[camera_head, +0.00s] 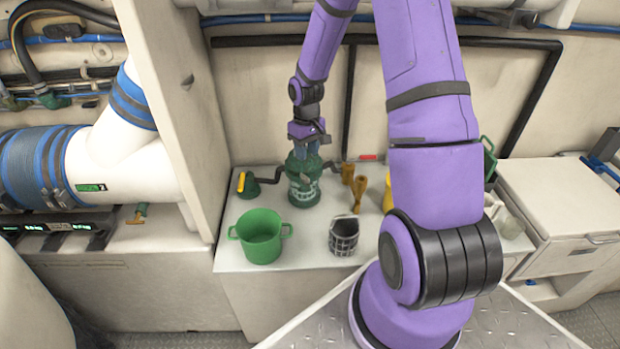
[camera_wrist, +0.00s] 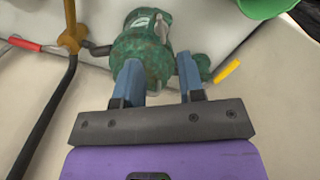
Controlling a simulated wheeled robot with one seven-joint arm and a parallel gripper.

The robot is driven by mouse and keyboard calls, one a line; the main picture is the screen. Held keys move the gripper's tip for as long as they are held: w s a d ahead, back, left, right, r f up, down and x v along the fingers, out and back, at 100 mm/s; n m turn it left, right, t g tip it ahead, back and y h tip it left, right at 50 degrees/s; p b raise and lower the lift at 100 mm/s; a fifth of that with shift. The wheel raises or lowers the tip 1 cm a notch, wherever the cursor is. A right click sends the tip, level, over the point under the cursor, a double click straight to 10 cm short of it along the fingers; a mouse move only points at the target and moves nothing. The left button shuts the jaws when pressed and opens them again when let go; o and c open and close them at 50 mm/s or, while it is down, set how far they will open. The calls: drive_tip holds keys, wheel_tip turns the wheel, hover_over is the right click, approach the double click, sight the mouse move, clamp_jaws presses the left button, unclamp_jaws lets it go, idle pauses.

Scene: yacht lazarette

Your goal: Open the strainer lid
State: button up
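The green strainer (camera_head: 305,187) stands upright on the white counter, with a pale patterned band around its body. In the wrist view the strainer (camera_wrist: 140,45) lies just beyond my fingers. My gripper (camera_head: 309,153) is over the top of the strainer and hides most of its lid. In the wrist view my gripper (camera_wrist: 160,72) has its two blue fingers apart. The left finger overlaps the strainer's edge; the right finger is to its right, with pale background showing in the gap. I cannot tell whether a finger touches the lid.
A green bucket (camera_head: 262,240) and a dark mesh basket (camera_head: 343,237) stand in front of the strainer. A valve with a yellow handle (camera_head: 241,182) is at its left. Brass fittings (camera_head: 359,188) stand at its right. A partition wall (camera_head: 182,110) rises left of the counter.

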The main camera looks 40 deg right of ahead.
sight(307, 178)
drive_tip(key=f, duration=1)
drive_tip(key=shift+s+a, duration=0.2)
drive_tip(key=shift+s, duration=0.2)
drive_tip(key=shift+s+a+f+t, duration=0.1)
drive_tip(key=shift+f+t, duration=0.1)
drive_tip(key=shift+t, duration=0.1)
drive_tip(key=m, duration=0.2)
drive_tip(key=shift+m, duration=0.4)
drive_tip(key=m, duration=0.4)
drive_tip(key=shift+w+a+m, duration=0.2)
drive_tip(key=shift+a+m, duration=0.1)
